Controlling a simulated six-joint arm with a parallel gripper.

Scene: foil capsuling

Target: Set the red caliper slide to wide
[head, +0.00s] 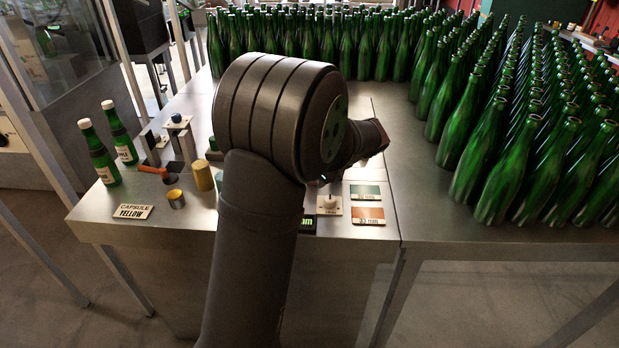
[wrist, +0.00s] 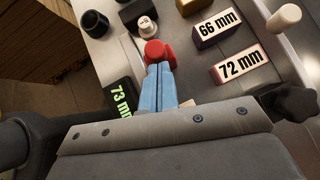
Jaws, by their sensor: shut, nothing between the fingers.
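In the wrist view, a rounded red piece (wrist: 155,51), which looks like the handle of the red caliper slide, shows at the ends of my gripper's blue fingers. My gripper (wrist: 159,70) is shut, its two fingers side by side with nothing between them. The fingertips overlap the lower edge of the red piece; I cannot tell whether they touch it. A black display (wrist: 118,97) with green "73 mm" figures lies left of the fingers, partly cut off by my gripper. In the head view, my arm hides the caliper and fingers.
Blocks marked 66 mm (wrist: 216,27) and 72 mm (wrist: 240,64) stand right of the red piece. A white knob (wrist: 147,27) and black knob (wrist: 94,23) are beyond it. Many green bottles (head: 497,148) crowd the right.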

